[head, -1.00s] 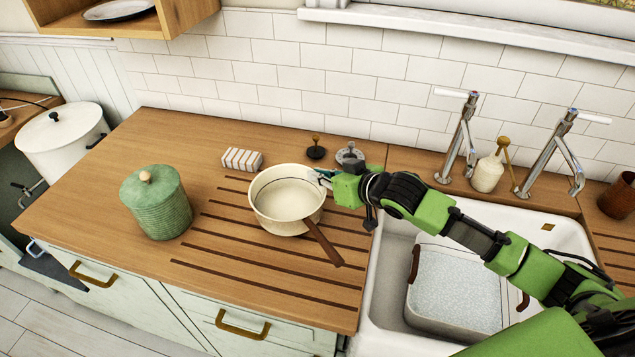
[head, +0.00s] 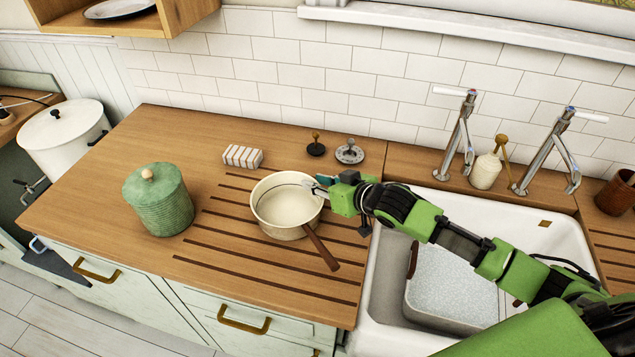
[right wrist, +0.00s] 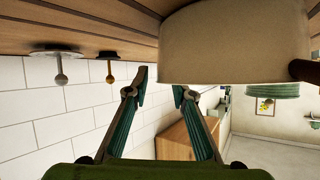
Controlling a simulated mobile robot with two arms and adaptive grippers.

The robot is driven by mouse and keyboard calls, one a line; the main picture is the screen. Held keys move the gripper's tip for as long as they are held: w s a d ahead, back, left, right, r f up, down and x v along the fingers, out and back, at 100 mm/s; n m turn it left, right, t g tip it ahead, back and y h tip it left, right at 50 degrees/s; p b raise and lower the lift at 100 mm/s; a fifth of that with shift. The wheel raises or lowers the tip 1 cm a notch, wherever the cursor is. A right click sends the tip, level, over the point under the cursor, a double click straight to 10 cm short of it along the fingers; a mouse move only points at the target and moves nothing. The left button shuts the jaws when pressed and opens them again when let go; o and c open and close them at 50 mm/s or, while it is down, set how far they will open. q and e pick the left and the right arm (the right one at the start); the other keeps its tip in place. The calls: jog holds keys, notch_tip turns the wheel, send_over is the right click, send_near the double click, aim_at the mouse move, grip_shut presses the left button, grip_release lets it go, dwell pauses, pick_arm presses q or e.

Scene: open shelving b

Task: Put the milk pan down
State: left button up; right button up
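The milk pan (head: 287,229) is a cream pan with a brown handle (head: 320,247) pointing toward the front right. It sits upright on the grooved part of the wooden counter, left of the sink. My right gripper (head: 318,186) is at the pan's right back rim. In the right wrist view the pan's outer wall (right wrist: 235,45) fills the upper right. There the fingers (right wrist: 160,80) are spread apart, one beside the pan and the other with its tip partly hidden at the rim. My left gripper is not in view.
A green lidded jar (head: 160,205) stands left of the pan. A striped block (head: 242,157), a black plug (head: 316,148) and a metal strainer (head: 349,152) lie behind it. The white sink (head: 370,290) with a tub (head: 455,285) is to the right.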

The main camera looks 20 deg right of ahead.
jog(key=shift+r, duration=0.15)
jog(key=b+v, duration=0.2)
jog(key=v, duration=1)
